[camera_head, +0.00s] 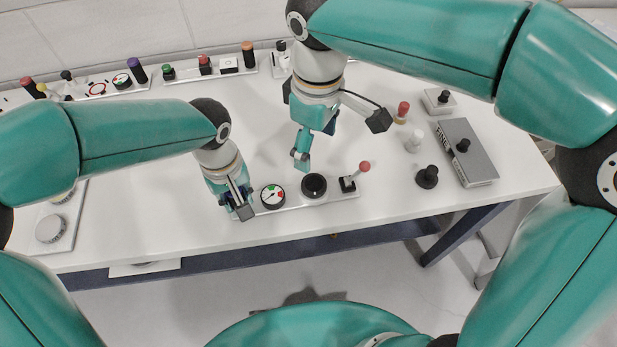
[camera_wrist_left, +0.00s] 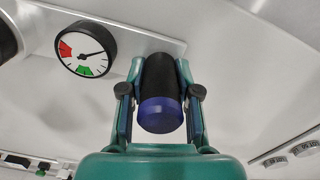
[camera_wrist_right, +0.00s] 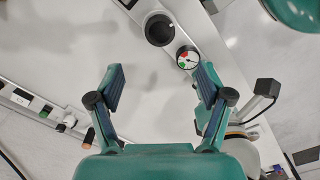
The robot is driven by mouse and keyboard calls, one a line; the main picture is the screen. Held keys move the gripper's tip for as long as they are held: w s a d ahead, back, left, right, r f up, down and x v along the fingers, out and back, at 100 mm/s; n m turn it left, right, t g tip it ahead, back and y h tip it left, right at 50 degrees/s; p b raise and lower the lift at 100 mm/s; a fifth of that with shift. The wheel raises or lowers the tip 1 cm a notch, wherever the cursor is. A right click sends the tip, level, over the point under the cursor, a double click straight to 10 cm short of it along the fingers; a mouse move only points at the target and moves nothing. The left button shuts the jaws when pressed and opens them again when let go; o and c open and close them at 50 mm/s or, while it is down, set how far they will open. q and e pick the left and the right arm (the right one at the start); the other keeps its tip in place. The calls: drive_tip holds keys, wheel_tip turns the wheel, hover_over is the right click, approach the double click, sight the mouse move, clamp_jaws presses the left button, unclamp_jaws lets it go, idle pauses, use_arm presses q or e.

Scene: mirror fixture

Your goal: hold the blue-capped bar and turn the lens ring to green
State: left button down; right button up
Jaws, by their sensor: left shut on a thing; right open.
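My left gripper (camera_head: 240,203) is shut on the black bar at the left end of the front fixture plate. In the left wrist view the bar (camera_wrist_left: 158,75) with its blue cap (camera_wrist_left: 160,114) sits between both fingers. The black lens ring (camera_head: 314,185) stands right of the gauge (camera_head: 273,196) on that plate; it also shows in the right wrist view (camera_wrist_right: 160,29). The gauge (camera_wrist_left: 86,48) has red and green sectors; its needle points at the white part. My right gripper (camera_head: 311,148) is open and empty above and behind the ring, apart from it.
A red-tipped lever (camera_head: 363,168) stands on the plate's right end. A grey box (camera_head: 465,152) and several loose knobs are at the right. The table's middle is clear.

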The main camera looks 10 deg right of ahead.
sight(314, 184)
wheel_tip(314, 184, down, 12)
drive_tip(key=n, duration=0.8)
idle(0.3)
drive_tip(key=c, duration=1.2)
